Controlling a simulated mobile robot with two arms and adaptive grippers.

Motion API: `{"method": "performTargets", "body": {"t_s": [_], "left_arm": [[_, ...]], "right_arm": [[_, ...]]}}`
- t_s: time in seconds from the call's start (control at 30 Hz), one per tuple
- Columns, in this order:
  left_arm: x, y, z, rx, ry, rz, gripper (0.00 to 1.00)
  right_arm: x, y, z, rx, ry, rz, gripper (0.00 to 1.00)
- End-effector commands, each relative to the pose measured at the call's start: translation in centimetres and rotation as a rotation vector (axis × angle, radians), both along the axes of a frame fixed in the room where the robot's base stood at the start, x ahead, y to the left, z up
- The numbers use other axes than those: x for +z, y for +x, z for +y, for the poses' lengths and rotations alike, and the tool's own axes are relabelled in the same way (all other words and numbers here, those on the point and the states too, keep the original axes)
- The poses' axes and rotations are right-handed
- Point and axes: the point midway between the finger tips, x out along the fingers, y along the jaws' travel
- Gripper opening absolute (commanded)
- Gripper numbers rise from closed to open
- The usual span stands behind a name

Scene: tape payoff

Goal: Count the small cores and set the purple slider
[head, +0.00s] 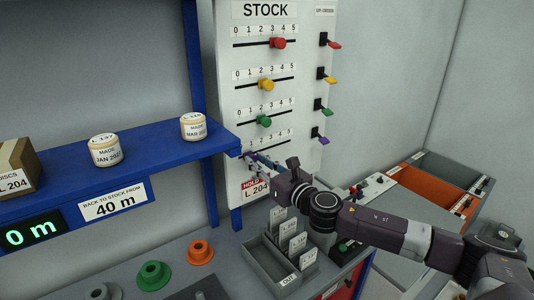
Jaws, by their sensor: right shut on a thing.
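The STOCK board (228,100) carries slider rows numbered 0 to 5. The purple slider (249,155) is in the lowest row, near the left end and mostly hidden by my right gripper (262,161). The gripper reaches in from the right and is shut at the slider. The slider's exact number is hidden. The red slider (279,43), yellow slider (266,85) and green slider (264,120) sit in the rows above. A green flanged core (153,275) and an orange one (200,252) lie on the grey surface. A grey one (103,292) is cut off at the bottom. My left gripper is out of view.
A blue shelf (150,146) at left holds two labelled rolls (105,150) (193,126) and a box (16,170). A grey card tray (268,268) stands below the board. Coloured up-order levers (327,75) line the board's right side. Orange and grey bins (435,183) stand at right.

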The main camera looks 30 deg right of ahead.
Motion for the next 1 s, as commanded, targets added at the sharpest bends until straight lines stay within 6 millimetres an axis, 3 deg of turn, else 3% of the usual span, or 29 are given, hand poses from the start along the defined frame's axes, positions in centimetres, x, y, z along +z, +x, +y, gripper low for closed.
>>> {"method": "performTargets", "body": {"t_s": [0.13, 0.27, 0.3, 0.43, 0.57, 0.77, 1.0], "left_arm": [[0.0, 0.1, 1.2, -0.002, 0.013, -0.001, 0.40], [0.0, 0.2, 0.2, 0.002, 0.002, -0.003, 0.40], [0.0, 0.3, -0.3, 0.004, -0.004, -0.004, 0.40], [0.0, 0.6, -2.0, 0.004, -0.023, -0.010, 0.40], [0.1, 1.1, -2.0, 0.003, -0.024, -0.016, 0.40], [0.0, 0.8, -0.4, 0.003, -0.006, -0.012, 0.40], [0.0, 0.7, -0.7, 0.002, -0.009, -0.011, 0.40]], "right_arm": [[0.1, 0.1, -0.3, -0.008, -0.004, -0.003, 0.00], [0.1, 0.1, -0.4, -0.009, -0.004, -0.003, 0.00], [0.1, 0.1, -0.4, -0.009, -0.003, -0.003, 0.25], [0.2, 0.1, -0.4, -0.008, -0.003, -0.003, 0.38], [0.2, 0.1, -0.3, -0.007, -0.004, -0.004, 0.38], [0.2, -0.1, -0.4, -0.008, -0.004, -0.004, 0.38], [0.1, -2.4, -0.6, -0.007, -0.007, -0.002, 0.38]]}}
